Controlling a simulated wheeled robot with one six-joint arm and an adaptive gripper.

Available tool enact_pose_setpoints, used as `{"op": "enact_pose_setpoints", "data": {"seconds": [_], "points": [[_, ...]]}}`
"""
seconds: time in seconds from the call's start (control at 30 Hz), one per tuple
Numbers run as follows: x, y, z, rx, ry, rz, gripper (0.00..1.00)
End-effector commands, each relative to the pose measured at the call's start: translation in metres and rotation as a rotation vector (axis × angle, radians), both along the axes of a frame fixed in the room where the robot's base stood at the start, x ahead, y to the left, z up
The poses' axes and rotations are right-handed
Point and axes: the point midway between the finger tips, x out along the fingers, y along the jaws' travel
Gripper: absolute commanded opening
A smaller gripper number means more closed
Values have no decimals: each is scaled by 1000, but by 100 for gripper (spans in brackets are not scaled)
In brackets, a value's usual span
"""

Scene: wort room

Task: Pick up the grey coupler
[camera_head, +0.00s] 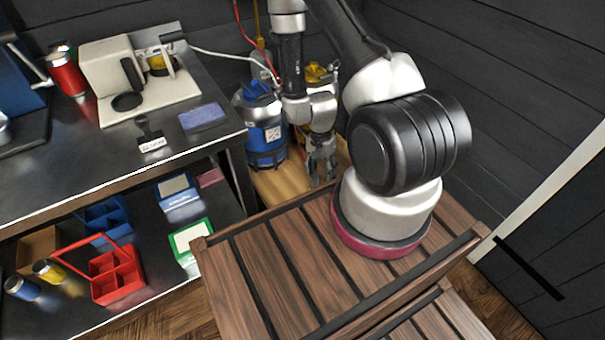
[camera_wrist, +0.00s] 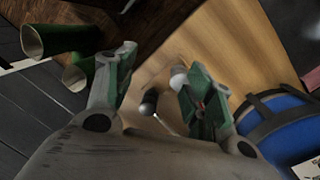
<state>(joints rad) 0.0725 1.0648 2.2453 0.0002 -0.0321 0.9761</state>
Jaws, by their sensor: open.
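My gripper (camera_head: 322,175) hangs fingers-down over a light wooden surface (camera_head: 277,184), to the right of a blue keg. In the wrist view its two green-padded fingers (camera_wrist: 156,66) stand apart. Between them, lower down, is a small dark grey thing (camera_wrist: 149,101) with a thin light rod. A small pale grey rounded end (camera_wrist: 178,78) shows beside the right finger. I cannot tell whether either belongs to the grey coupler, as the view is blurred. In the head view, no coupler can be made out at the gripper.
The blue keg (camera_head: 264,133) stands close left of the gripper; its black-ringed top also shows in the wrist view (camera_wrist: 275,118). A yellow-topped item (camera_head: 316,73) is behind. Green hollow cylinders (camera_wrist: 62,40) lie left in the wrist view. A dark bench (camera_head: 60,150) fills the left.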

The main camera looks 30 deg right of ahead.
Motion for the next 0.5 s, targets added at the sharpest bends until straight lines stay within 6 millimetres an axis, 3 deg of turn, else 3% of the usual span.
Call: {"op": "enact_pose_setpoints", "data": {"seconds": [0.1, 0.2, 0.37, 0.5], "points": [[22, -2, -2, -15, -83, -102, 53], [31, -2, -2, -22, -123, -170, 53], [35, -3, -7, -25, -136, -225, 53], [34, -3, -23, -25, -134, -229, 53]]}}
